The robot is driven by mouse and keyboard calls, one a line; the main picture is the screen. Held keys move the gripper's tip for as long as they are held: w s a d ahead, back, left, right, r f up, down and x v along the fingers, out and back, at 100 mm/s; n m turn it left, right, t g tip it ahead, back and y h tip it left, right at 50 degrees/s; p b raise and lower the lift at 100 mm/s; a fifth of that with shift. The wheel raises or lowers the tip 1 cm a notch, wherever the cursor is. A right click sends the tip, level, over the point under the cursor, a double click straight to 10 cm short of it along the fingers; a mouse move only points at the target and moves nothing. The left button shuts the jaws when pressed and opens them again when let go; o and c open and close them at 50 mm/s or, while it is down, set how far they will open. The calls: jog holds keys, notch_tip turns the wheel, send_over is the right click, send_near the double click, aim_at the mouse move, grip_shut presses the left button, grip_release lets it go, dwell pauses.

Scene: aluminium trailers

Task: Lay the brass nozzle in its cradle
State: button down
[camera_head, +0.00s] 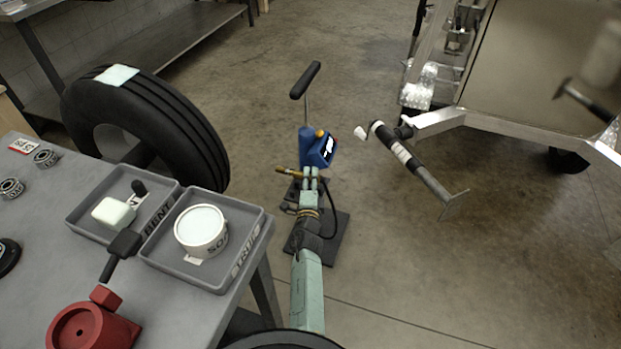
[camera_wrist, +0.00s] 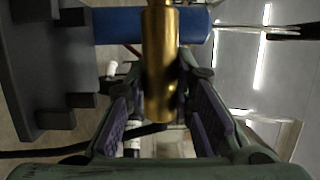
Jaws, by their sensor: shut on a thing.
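The brass nozzle (camera_head: 287,171) lies crosswise at the end of my gripper (camera_head: 311,180), beside the blue pump (camera_head: 314,147). In the wrist view the nozzle (camera_wrist: 160,75) sits between the two purple-padded fingers of my gripper (camera_wrist: 165,85), which are shut on it. A blue cylinder (camera_wrist: 110,25) shows behind the nozzle there. The pump stands upright on a dark base plate (camera_head: 333,232), with a black T-handle (camera_head: 305,80) on top. A black hose (camera_head: 325,207) hangs beside it. I cannot clearly make out the cradle; the pump's lower part is partly hidden by my arm.
A grey workbench (camera_head: 165,310) at left carries two trays (camera_head: 262,228) and a red vise (camera_head: 93,325). A tyre (camera_head: 170,125) stands behind it. A trailer frame (camera_head: 450,118) with a jack (camera_head: 405,157) is at right. Bare floor (camera_head: 430,270) lies between pump and trailer.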

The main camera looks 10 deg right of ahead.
jog(key=shift+f+b, duration=3.2)
jog(key=shift+f, duration=0.35)
jog(key=shift+s+a+f+b, duration=0.1)
jog(key=shift+f+b, duration=0.3)
jog(key=shift+f, duration=0.15)
jog(key=c, duration=1.6)
grip_release()
jog(key=shift+o, duration=1.3)
jog(key=shift+s+f, duration=0.15)
jog(key=shift+s, duration=0.15)
jog(key=shift+o, duration=0.2)
jog(key=v, duration=0.3)
jog(key=r+v, duration=0.1)
jog(key=v, duration=0.1)
jog(key=shift+s+a, duration=0.15)
jog(key=shift+a, duration=0.05)
jog(key=shift+s+r, duration=0.45)
jog(key=shift+s, duration=0.2)
